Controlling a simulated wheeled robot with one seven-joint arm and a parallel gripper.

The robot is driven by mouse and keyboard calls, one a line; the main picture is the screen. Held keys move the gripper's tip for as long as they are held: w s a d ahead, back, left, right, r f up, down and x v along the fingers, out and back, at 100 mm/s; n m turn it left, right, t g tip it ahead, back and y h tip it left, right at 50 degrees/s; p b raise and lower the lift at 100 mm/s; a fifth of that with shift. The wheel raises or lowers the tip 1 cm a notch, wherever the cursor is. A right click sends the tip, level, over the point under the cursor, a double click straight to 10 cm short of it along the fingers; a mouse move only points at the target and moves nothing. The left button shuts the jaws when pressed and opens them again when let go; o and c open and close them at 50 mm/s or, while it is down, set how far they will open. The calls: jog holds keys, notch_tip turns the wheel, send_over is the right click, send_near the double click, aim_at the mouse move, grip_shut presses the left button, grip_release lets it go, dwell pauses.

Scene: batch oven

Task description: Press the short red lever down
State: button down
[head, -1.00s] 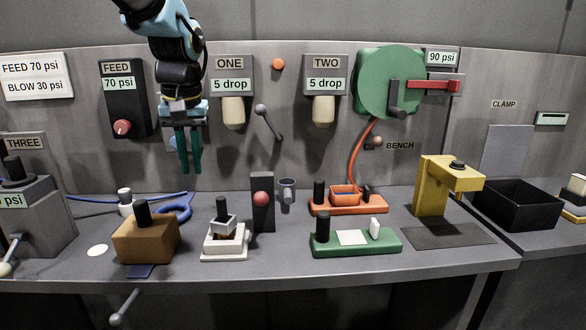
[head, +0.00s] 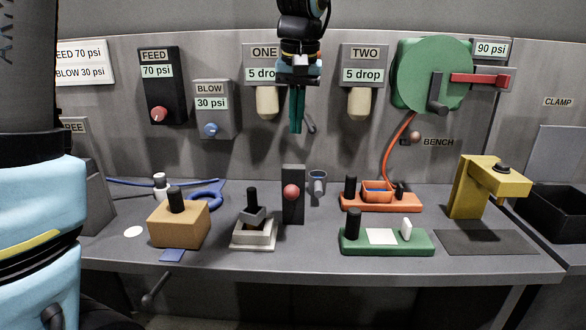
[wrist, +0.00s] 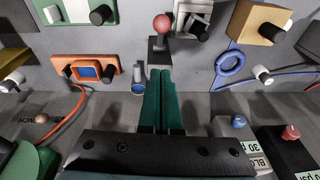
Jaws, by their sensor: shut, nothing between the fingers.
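A dark upright block (head: 293,215) stands on the bench with a short lever ending in a red ball (head: 291,192). The red ball also shows in the wrist view (wrist: 162,24), beyond my fingertips. My gripper (head: 296,131) points down, its green fingers together and empty. In the head view it is above the red ball, with a clear gap. In the wrist view my gripper (wrist: 160,72) lines up with the block and does not touch it. A flat red bar (head: 482,79) sits beside the green disc (head: 433,75) on the back panel.
A brown box (head: 179,225) and a white-based fixture (head: 254,233) stand left of the block. A small grey cup (head: 317,183) is close on its right. Orange (head: 380,203) and green (head: 386,243) fixtures lie further right. Dispensers hang on the panel behind.

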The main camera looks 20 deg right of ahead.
jog(key=p, duration=0.2)
send_over(292, 193)
jog(key=w+d, duration=0.2)
jog(key=w, duration=0.2)
jog(key=s+x, duration=0.1)
jog(key=x, duration=0.6)
jog(key=s+f, duration=0.1)
jog(key=a+f+p, duration=0.1)
jog(key=f, duration=0.1)
jog(key=shift+s, duration=0.4)
jog(key=shift+s+f, duration=0.2)
jog(key=shift+f, duration=0.4)
jog(key=shift+f, duration=0.15)
